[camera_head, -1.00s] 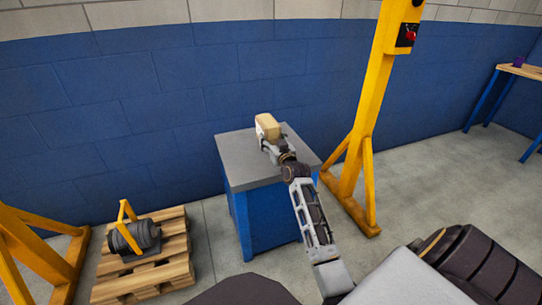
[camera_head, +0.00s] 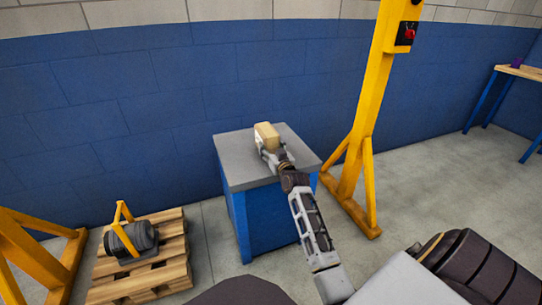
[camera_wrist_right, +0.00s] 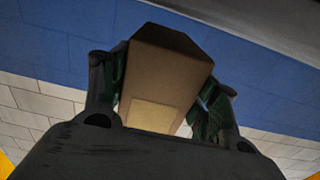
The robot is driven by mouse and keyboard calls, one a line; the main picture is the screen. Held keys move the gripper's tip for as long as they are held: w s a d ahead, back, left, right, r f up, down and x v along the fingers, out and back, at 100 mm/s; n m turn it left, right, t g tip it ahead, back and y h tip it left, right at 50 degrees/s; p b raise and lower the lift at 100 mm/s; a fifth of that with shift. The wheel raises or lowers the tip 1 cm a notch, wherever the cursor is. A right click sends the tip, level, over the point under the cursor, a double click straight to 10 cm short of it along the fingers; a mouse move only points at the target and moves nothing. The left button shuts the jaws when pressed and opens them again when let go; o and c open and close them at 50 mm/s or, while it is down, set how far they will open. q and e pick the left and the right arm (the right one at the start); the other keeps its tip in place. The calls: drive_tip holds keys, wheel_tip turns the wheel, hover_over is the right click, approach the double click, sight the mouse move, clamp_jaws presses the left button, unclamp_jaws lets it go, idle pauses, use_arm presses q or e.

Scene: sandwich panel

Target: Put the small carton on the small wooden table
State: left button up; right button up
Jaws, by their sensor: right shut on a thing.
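The small carton (camera_head: 267,136) is a tan box at the grey top of the blue cabinet. My right gripper (camera_head: 268,150) is shut on it, reaching in from the front. In the right wrist view the carton (camera_wrist_right: 168,75) sits between the two dark fingers, with a paler patch on its near face. I cannot tell whether the carton touches the cabinet top or is just above it. The small wooden table (camera_head: 525,72), with a light wood top and blue legs, is partly visible at the right edge. My left gripper is not in view.
The blue cabinet (camera_head: 233,157) stands against the blue wall. A yellow post (camera_head: 372,95) with spread feet stands between it and the wooden table. A pallet (camera_head: 170,255) bearing a dark motor (camera_head: 131,240) and another yellow frame (camera_head: 50,260) are at the left. The floor at right is open.

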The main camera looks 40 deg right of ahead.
drive_tip(key=shift+f+b, duration=0.35)
drive_tip(key=shift+f, duration=0.75)
drive_tip(key=shift+f, duration=0.1)
drive_tip(key=o, duration=1.2)
